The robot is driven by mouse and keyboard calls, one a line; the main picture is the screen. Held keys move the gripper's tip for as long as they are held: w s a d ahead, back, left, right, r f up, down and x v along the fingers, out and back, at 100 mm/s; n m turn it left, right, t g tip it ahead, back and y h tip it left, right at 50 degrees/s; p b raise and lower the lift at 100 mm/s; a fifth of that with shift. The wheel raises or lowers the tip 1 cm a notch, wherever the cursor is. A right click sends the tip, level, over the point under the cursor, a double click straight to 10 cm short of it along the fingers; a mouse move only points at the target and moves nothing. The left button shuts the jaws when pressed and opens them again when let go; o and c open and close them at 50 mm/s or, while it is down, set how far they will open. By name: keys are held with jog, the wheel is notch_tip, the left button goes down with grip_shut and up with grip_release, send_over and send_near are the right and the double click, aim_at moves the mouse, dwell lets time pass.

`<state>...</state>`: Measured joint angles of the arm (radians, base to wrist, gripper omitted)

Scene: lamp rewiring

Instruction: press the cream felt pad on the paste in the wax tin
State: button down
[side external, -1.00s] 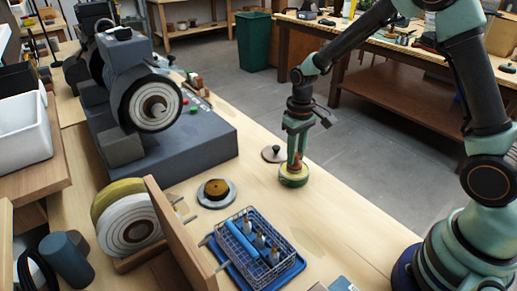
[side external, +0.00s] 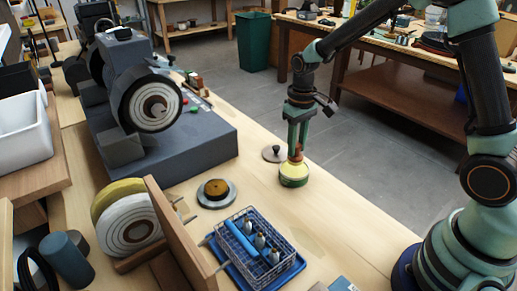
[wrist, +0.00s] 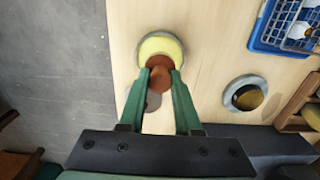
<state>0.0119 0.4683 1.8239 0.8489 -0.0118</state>
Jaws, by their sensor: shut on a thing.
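My gripper (side external: 297,148) is shut on a brown knob (wrist: 161,78), with both green fingers against its sides. Below the knob is a round pale-yellow to cream face (wrist: 160,44), inside a grey-green rim in the wrist view. In the side view it tops a low round tin (side external: 294,182) with a greenish side. I cannot tell where the felt pad ends and the paste begins, nor whether they touch. The knob and fingers hide part of the face.
A grey dish with amber contents (side external: 216,191) stands to the left. A blue tray with a wire basket (side external: 284,274) of bottles is in front. A grey buffing machine (side external: 145,100) stands at the back left. The bench edge is close on the right.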

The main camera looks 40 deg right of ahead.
aim_at(297, 144)
jog(key=shift+r, duration=2)
